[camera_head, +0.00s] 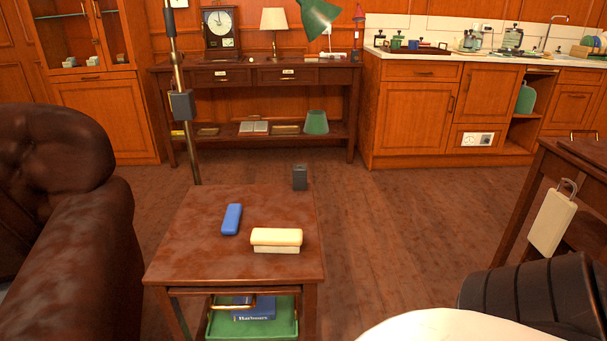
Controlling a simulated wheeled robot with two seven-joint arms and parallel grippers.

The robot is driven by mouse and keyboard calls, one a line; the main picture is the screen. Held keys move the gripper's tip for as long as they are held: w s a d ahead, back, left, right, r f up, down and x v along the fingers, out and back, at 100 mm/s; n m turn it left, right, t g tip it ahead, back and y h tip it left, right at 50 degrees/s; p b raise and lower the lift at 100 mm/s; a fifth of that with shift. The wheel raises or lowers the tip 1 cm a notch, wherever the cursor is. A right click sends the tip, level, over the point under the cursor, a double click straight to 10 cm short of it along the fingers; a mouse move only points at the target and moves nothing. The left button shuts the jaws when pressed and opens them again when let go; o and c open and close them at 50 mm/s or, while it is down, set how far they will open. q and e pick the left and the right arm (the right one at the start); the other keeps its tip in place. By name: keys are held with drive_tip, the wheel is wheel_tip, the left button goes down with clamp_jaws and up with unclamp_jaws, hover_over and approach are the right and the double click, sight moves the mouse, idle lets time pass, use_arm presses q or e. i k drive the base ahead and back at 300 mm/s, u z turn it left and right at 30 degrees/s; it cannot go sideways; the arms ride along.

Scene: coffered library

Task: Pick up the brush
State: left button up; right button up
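No object is plainly a bristled brush. On the small dark wooden table (180,251) lies a cream block (276,237) with a rounded top and a paler lower part, near the front right. It could be a brush, but I cannot tell. A blue oblong case-like object (231,219) lies to its left and a little farther back, apart from it. Neither of my grippers shows, and nothing visible touches these objects.
A brown leather armchair (75,250) stands close on the table's left. A brass lamp pole (190,140) rises behind the table. A green tray (282,327) with a blue book sits below the tabletop. Wooden floor is open to the table's right (390,240).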

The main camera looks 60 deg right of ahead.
sight(264, 240)
drive_tip(key=z, duration=0.25)
drive_tip(key=i, duration=0.45)
drive_tip(key=z, duration=3.9)
drive_tip(key=k, duration=1.1)
drive_tip(key=u, duration=1.25)
